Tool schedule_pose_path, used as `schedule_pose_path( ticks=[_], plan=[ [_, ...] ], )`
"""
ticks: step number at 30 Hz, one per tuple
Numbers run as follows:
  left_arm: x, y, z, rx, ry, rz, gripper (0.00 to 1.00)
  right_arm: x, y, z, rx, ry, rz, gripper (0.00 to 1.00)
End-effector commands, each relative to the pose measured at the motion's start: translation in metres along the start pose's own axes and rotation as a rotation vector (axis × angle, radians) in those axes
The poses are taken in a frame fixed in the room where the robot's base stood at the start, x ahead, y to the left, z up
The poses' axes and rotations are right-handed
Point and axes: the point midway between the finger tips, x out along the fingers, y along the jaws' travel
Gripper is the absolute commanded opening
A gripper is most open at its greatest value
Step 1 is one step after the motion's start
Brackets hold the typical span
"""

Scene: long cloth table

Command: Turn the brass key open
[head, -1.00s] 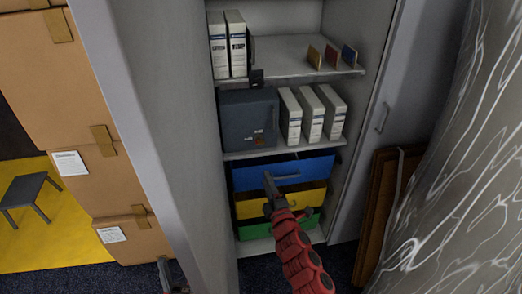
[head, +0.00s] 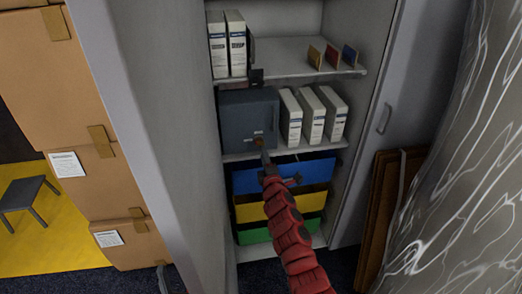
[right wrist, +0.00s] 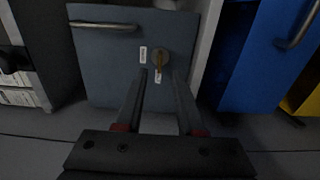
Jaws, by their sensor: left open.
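The brass key (right wrist: 160,64) sits in a round lock on the front of a grey-blue safe box (right wrist: 105,70). In the head view this safe (head: 246,112) stands on the cabinet's middle shelf, with the lock spot low on its right side. My right gripper (right wrist: 159,82) is open, its two fingers pointing at the door on either side of the key. I cannot tell if they touch it. In the head view my right gripper (head: 265,157) is at the safe's lower right, hiding part of it. My left gripper (head: 162,279) shows only partly, low beside the cabinet.
White binders (head: 311,115) stand right of the safe. Blue (head: 248,180), yellow and green drawers lie below, the blue one sticking out. The cabinet's left wall (head: 165,120) and open right door (head: 408,110) flank the space. Cardboard boxes (head: 90,190) stack at left.

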Motion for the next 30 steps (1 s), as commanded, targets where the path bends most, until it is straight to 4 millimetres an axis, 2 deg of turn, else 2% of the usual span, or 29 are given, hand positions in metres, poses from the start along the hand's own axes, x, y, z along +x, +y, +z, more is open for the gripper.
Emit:
schedule_pose_path(
  ticks=[1, 6, 12, 26, 30],
  plan=[
    [-0.011, 0.001, 0.002, 0.0, 0.0, 0.0, 0.5, 0.008, -0.005, 0.001, 0.001, -0.002, 0.002, 0.38],
    [-0.029, 0.001, 0.005, 0.0, 0.0, 0.0, 0.5, 0.031, -0.005, -0.001, 0.002, 0.001, 0.001, 0.38],
    [-0.046, 0.002, 0.008, 0.0, 0.0, 0.0, 0.5, 0.049, -0.005, 0.0, 0.002, -0.001, 0.0, 0.38],
    [-0.05, 0.003, 0.008, 0.0, 0.0, 0.0, 0.5, 0.057, 0.0, 0.0, 0.001, 0.001, 0.0, 0.38],
    [-0.05, 0.003, 0.008, 0.0, 0.0, 0.0, 0.5, 0.056, 0.0, -0.001, 0.001, 0.001, 0.0, 0.12]
  ],
)
